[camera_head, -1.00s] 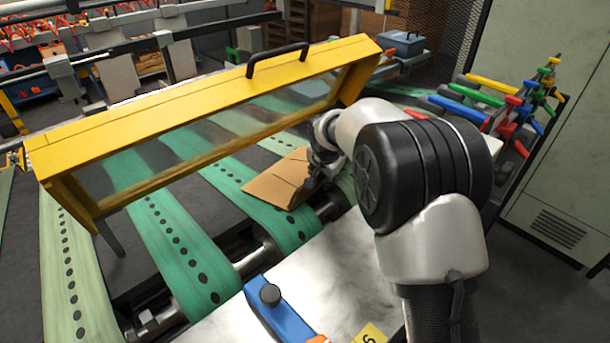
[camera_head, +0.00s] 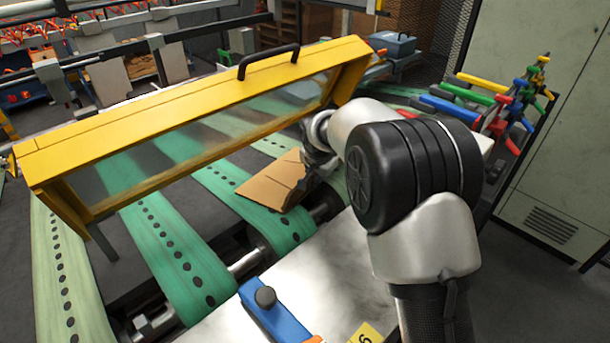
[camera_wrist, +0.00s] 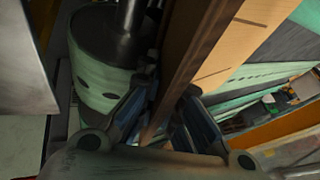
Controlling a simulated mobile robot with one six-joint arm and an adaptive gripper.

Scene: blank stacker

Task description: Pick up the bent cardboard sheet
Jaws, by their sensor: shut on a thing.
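The bent cardboard sheet (camera_head: 272,187) is brown, with a crease, and shows at the right end of the green belts in the head view. My gripper (camera_head: 312,178) is at its right edge, partly hidden by my arm. In the wrist view the cardboard (camera_wrist: 205,55) runs down between the two fingers of my gripper (camera_wrist: 165,125), which are shut on it. Whether the sheet still touches the belt is hard to tell.
A yellow-framed clear guard (camera_head: 200,110) stands over the belts just behind the sheet. Green perforated belts (camera_head: 165,250) run beneath. A metal plate (camera_head: 325,275) with a blue block (camera_head: 275,315) lies in front. Coloured handles (camera_head: 480,90) stand at right.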

